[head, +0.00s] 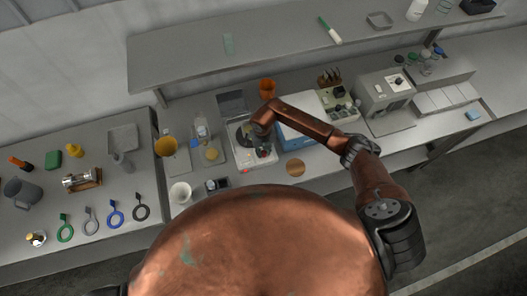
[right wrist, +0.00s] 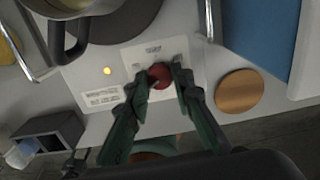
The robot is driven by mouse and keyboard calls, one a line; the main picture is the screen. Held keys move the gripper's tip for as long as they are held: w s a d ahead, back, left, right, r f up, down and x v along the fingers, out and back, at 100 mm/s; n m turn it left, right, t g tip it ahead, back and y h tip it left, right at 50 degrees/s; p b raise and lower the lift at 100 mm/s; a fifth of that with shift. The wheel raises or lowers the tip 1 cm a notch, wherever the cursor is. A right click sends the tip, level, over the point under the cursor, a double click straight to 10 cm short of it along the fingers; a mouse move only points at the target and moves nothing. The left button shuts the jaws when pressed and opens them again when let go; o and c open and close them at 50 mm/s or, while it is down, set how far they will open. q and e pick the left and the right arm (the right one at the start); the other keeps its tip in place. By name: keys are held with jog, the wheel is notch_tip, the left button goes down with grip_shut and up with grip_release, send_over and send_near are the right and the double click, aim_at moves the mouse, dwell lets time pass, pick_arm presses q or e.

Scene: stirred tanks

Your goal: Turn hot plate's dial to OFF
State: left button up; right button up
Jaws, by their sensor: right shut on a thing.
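The white hot plate (head: 240,157) stands on the bench in the middle of the head view, partly hidden by my right arm. In the right wrist view its pale front panel (right wrist: 190,47) carries the dark red round dial (right wrist: 159,73). A small orange lamp (right wrist: 107,70) is lit left of the dial. My right gripper (right wrist: 161,78) has its two green fingers on either side of the dial and is shut on it; it also shows in the head view (head: 263,153). The dial's pointer and markings are too small to read. My left gripper is not in view.
A metal pot (right wrist: 70,8) with a dark handle is near the dark round heating surface (right wrist: 128,18). A grey holder (right wrist: 50,131) and white cup (head: 180,195) are left.

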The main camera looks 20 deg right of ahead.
grip_shut()
jog(key=shift+w+f+n+b, duration=0.1)
jog(key=shift+f+n+b, duration=0.05)
jog(key=shift+n+b, duration=0.7)
jog(key=n+b, duration=0.8)
jog(key=b, duration=0.2)
jog(key=shift+d+f+n+b, duration=0.1)
jog(key=shift+n+b, duration=0.15)
jog(key=shift+b, duration=0.1)
jog(key=n+b, duration=0.9)
jog(key=shift+b, duration=0.3)
jog(key=shift+r+n+b, duration=0.15)
jog(key=shift+n+b, duration=0.85)
jog(key=shift+n, duration=0.2)
jog(key=shift+r+n+b, duration=0.1)
jog(key=shift+n+b, duration=0.85)
jog(key=shift+n, duration=0.25)
jog(key=o, duration=0.8)
grip_release()
